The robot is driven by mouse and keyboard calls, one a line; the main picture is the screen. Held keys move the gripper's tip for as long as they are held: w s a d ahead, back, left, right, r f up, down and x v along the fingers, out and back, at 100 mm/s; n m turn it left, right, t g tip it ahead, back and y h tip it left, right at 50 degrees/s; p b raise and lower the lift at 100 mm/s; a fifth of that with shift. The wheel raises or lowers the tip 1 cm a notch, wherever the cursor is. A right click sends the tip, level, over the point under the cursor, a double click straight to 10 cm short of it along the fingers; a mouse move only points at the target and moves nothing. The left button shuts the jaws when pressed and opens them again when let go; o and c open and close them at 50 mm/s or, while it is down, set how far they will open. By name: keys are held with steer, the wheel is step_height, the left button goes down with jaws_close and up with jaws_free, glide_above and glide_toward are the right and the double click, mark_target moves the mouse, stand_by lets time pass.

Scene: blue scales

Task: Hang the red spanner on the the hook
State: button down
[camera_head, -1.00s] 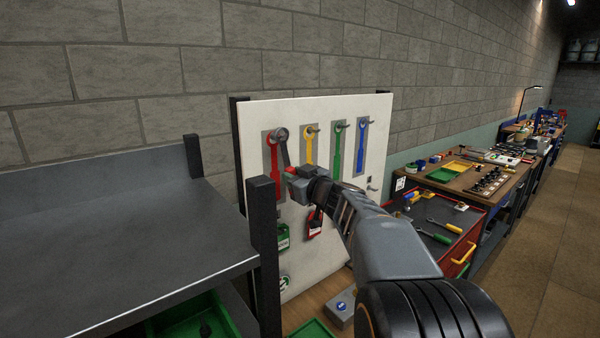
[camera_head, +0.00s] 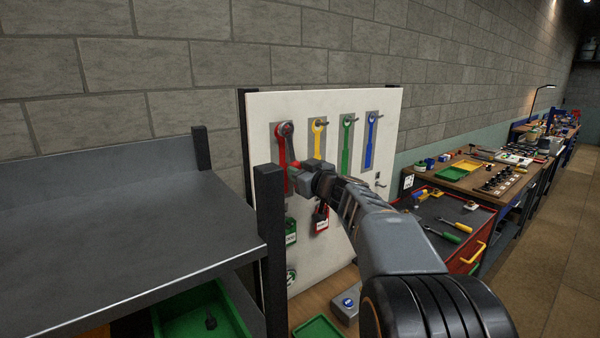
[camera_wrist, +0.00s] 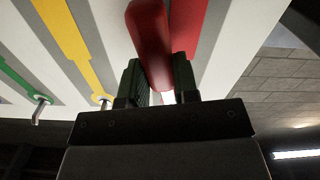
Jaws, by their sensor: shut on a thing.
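The red spanner's ring end (camera_head: 285,129) is at the top of the red painted outline (camera_head: 281,157) on the white board (camera_head: 345,105). I cannot tell whether the ring is around the hook there, which is hidden. My gripper (camera_head: 300,178) is in front of the board, over the lower part of that outline. In the wrist view my gripper (camera_wrist: 158,75) is shut on the red spanner's handle (camera_wrist: 150,35), between its two dark fingers. The red outline (camera_wrist: 188,22) shows behind the handle. The ring end is out of the wrist view.
Yellow (camera_head: 317,145), green (camera_head: 346,145) and blue (camera_head: 371,140) outlines with hooks stand to the right. A dark shelf (camera_head: 110,230) and its post (camera_head: 270,240) are close on the left. A drawer of tools (camera_head: 445,220) lies right of the board.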

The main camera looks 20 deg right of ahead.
steer(key=c, duration=0.8)
jaws_free()
steer(key=shift+s, duration=0.1)
stand_by(0.9)
steer(key=shift+s+d+b, duration=0.25)
steer(key=shift+s+b, duration=0.6)
steer(key=shift+s, duration=0.25)
steer(key=shift+s+d+b, duration=0.2)
steer(key=shift+s+b, duration=0.65)
steer(key=shift+s, duration=0.3)
steer(key=shift+s+d+b, duration=0.25)
steer(key=shift+s+b, duration=0.6)
steer(key=shift+s, duration=0.25)
steer(key=shift+c, duration=0.2)
jaws_close()
stand_by(0.4)
stand_by(0.7)
